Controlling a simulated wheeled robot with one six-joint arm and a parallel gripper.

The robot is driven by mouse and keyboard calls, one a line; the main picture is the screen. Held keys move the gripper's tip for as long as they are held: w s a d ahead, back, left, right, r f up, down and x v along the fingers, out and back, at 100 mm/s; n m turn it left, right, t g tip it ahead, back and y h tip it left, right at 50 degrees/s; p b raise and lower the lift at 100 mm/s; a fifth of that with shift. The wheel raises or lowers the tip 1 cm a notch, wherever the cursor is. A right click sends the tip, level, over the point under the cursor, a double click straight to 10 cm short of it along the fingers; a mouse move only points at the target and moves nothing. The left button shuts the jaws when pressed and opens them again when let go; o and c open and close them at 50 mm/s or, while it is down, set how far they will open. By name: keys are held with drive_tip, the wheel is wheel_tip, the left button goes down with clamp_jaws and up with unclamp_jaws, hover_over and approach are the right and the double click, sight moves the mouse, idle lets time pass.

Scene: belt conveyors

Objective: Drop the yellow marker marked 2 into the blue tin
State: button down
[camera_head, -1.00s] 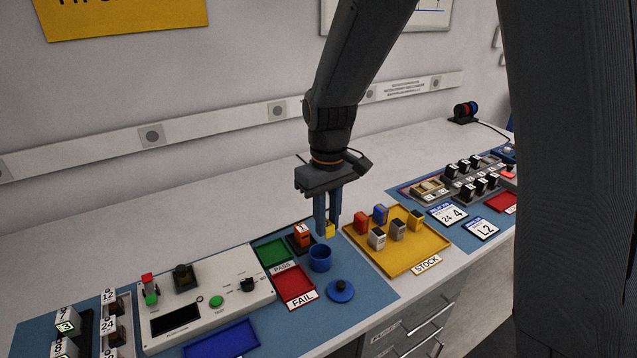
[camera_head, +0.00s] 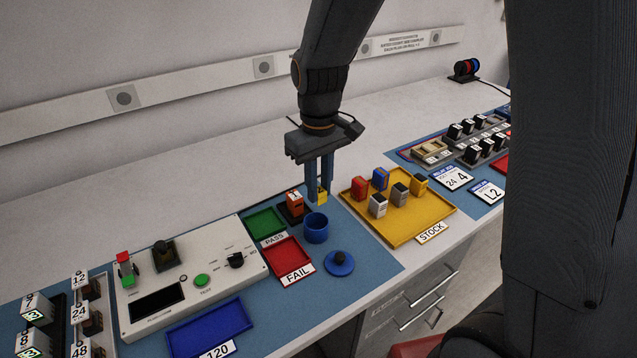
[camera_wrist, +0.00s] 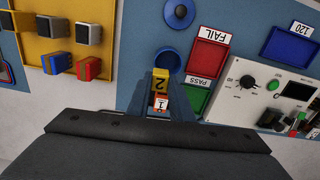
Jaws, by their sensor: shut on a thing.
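My gripper (camera_head: 319,194) is shut on the yellow marker (camera_head: 322,197). In the wrist view the marker (camera_wrist: 160,82) shows a 2 on its face and sits between the fingertips. The blue tin (camera_head: 316,229) stands open on the blue mat, a little nearer the camera than the marker. In the wrist view the tin (camera_wrist: 168,60) is just beyond the marker, so the marker is beside its opening, not over its middle. The tin's round blue lid (camera_head: 339,263) with a knob lies apart on the mat.
An orange block marked 1 (camera_head: 294,203) stands in a dark holder left of my gripper. The green PASS tray (camera_head: 266,223) and red FAIL tray (camera_head: 288,256) lie left of the tin. The yellow STOCK tray (camera_head: 400,236) on the right holds several blocks.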

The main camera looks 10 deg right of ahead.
sight(320, 191)
drive_tip(key=shift+f, duration=0.5)
drive_tip(key=c, duration=1.5)
unclamp_jaws()
drive_tip(key=shift+r+b, duration=0.65)
drive_tip(key=shift+r, duration=3.3)
drive_tip(key=shift+s+d+f, duration=0.1)
drive_tip(key=s+d+f+m, duration=0.1)
drive_tip(key=s+d+f, duration=0.1)
drive_tip(key=s+d, duration=0.1)
drive_tip(key=s+d+f+m, duration=0.2)
drive_tip(key=s+d+f, duration=0.1)
drive_tip(key=s, duration=0.2)
drive_tip(key=s+d+f+m, duration=0.2)
drive_tip(key=s+d+f, duration=0.1)
drive_tip(key=s, duration=0.1)
drive_tip(key=shift+d+f+t, duration=0.25)
drive_tip(key=shift+d+t, duration=0.05)
drive_tip(key=shift+d, duration=0.05)
